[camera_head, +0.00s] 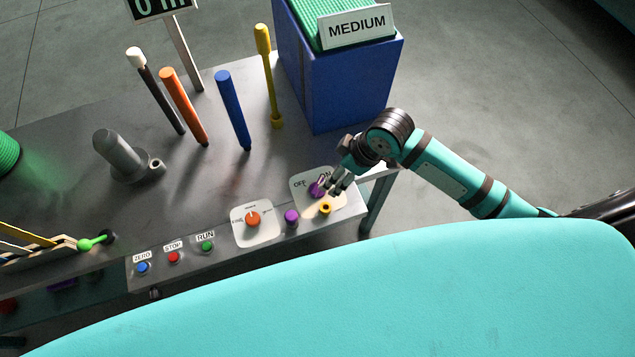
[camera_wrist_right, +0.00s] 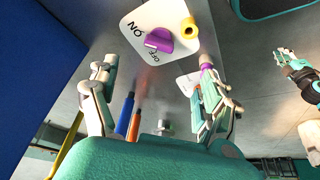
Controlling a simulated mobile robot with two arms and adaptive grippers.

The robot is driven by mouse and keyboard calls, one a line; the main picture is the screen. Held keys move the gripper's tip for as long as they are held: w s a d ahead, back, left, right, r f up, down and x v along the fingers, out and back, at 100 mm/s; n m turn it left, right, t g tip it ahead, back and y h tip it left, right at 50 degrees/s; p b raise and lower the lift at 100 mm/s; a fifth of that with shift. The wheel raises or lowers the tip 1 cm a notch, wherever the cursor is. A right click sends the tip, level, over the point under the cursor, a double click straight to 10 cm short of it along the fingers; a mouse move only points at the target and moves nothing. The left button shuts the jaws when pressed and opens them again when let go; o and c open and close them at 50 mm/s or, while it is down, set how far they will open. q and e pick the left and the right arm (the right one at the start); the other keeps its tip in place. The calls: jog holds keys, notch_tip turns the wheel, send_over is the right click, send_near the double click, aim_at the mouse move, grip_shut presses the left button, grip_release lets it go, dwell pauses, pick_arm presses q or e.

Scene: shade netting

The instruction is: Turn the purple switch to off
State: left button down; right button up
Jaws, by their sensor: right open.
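The purple switch (camera_head: 317,188) sits on a white plate (camera_head: 335,207) marked OFF on the left and ON on the right, at the table's right front corner. It also shows in the right wrist view (camera_wrist_right: 158,40); I cannot tell exactly which way it points. My right gripper (camera_head: 340,182) is close beside the switch, partly over the plate. In the wrist view its two fingers are apart and empty (camera_wrist_right: 158,68), with the switch ahead of the gap. A small teal and dark jointed part at that view's right edge looks like my left gripper (camera_wrist_right: 285,55); its fingers are unclear.
A yellow ring-like knob (camera_head: 325,208) is on the same plate. A purple button (camera_head: 291,216) and an orange dial (camera_head: 253,219) lie to the left. A blue box (camera_head: 340,85) with a MEDIUM sign stands behind. Several upright rods stand further left.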

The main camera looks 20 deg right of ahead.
jog(key=x, duration=1.3)
jog(key=shift+w+a+f, duration=0.1)
jog(key=shift+w+f, duration=0.05)
jog(key=shift+f, duration=0.05)
jog(key=shift+c, duration=0.3)
jog(key=c, duration=1.1)
